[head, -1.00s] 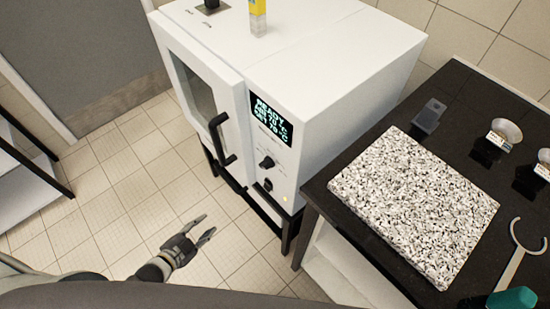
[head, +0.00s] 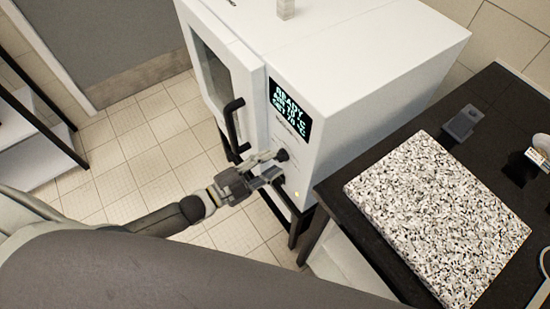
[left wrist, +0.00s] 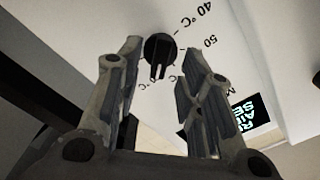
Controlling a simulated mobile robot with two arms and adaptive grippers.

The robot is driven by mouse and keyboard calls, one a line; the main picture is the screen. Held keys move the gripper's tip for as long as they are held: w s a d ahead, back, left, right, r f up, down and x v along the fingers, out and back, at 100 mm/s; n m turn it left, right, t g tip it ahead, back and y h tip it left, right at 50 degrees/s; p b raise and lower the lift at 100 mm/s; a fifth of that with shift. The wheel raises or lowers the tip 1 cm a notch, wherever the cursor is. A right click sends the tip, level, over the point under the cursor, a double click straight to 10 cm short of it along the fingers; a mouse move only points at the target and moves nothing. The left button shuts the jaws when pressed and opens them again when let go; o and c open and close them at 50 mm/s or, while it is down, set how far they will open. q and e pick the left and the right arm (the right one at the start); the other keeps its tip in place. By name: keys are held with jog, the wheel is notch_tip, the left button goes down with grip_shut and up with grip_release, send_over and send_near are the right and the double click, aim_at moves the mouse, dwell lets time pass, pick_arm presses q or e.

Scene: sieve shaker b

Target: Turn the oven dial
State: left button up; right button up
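The white oven (head: 375,75) stands at the back middle, with a lit display (head: 290,110) reading READY above the control panel. The black oven dial (head: 282,155) is on the front panel and also shows in the left wrist view (left wrist: 160,48), with temperature marks around it. My left gripper (head: 272,165) is at the panel, its fingers partly covering the area around the dial. In the left wrist view, its fingers (left wrist: 163,50) are spread, with the dial between and just beyond the tips. I cannot tell if they touch it. My right gripper is out of view.
A black door handle (head: 233,128) sticks out left of the panel. A black table (head: 490,110) with a speckled slab (head: 440,215) stands close on the right. A shelf (head: 35,130) is at far left. Floor between shelf and oven is clear.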

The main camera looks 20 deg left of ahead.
pick_arm(q)
jog(key=shift+x, duration=1.15)
grip_shut()
